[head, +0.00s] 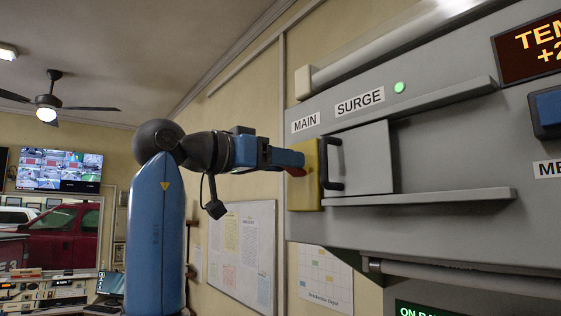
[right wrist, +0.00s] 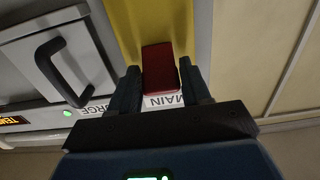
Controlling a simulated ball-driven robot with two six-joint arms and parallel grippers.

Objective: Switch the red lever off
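The red lever (right wrist: 159,70) sits on a yellow plate (head: 309,188) under the MAIN label at the panel's left end. In the head view only a bit of red (head: 297,172) shows beside my right gripper (head: 292,162). The right wrist view shows the yellow plate (right wrist: 129,22) behind the lever. There, the fingers of my right gripper (right wrist: 161,84) lie on both sides of the lever, very close to it. I cannot tell whether they press on it. The lever's exact tilt is unclear. My left gripper is not in view.
Right of the yellow plate is a grey door with a black handle (head: 333,164), between two grey rails (head: 430,197). A green light (head: 399,87) glows by the SURGE label. A blue part (head: 550,108) sits at the far right. Open room lies left of the panel.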

